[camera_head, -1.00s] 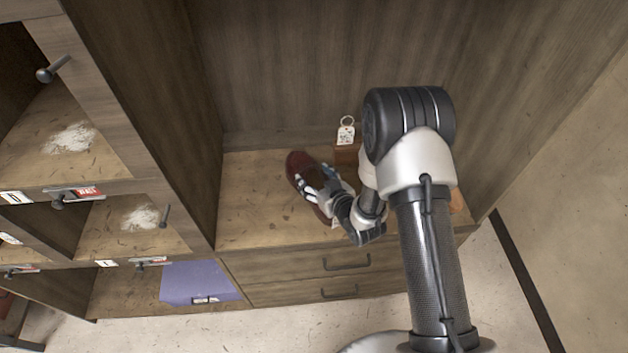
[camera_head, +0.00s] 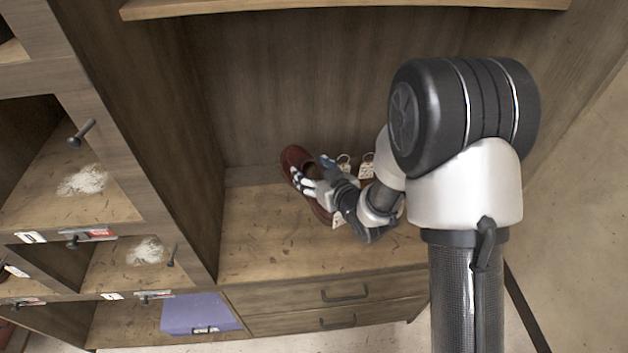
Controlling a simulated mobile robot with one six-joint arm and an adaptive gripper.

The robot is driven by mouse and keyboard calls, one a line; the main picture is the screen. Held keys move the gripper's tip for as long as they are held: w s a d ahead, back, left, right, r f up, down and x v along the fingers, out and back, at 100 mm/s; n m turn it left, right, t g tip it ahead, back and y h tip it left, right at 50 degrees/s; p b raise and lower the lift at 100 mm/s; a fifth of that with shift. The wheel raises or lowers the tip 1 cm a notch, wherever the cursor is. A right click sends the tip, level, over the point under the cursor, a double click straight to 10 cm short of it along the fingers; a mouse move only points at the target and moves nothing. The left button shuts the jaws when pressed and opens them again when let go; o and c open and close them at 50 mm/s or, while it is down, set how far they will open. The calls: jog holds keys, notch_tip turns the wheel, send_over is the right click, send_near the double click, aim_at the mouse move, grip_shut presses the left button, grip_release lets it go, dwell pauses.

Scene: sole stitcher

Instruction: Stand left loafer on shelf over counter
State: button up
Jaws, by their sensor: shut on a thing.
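A dark red loafer (camera_head: 293,158) is in my gripper (camera_head: 300,180), above the wooden counter (camera_head: 255,225). The gripper is shut on it, and its fingers and wrist hide part of the shoe. A white tag (camera_head: 338,221) shows by the shoe's lower end. The shelf (camera_head: 350,7) over the counter shows as a wooden edge along the top of the view. Whatever stands on its top is out of view.
Open cubbies (camera_head: 85,195) line the left, one with a purple box (camera_head: 195,313). Drawers (camera_head: 330,300) sit below the counter. The counter's left part is clear.

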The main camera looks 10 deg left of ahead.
jog(key=shift+r, duration=0.65)
jog(key=shift+w+d+r, duration=0.1)
jog(key=shift+d+r, duration=0.05)
jog(key=w+d+r+m+t+h, duration=0.1)
jog(key=d+r+m+h, duration=0.2)
jog(key=d, duration=0.9)
jog(key=w+d+r+m+t+h, duration=0.1)
jog(key=d+r+m+h, duration=0.3)
jog(key=d+r, duration=0.5)
jog(key=d+h, duration=0.1)
jog(key=d, duration=0.1)
jog(key=shift+w+d+r+m+t, duration=0.2)
jog(key=shift+d+r+m+t, duration=0.1)
jog(key=shift+d+t, duration=0.1)
jog(key=shift+a, duration=0.1)
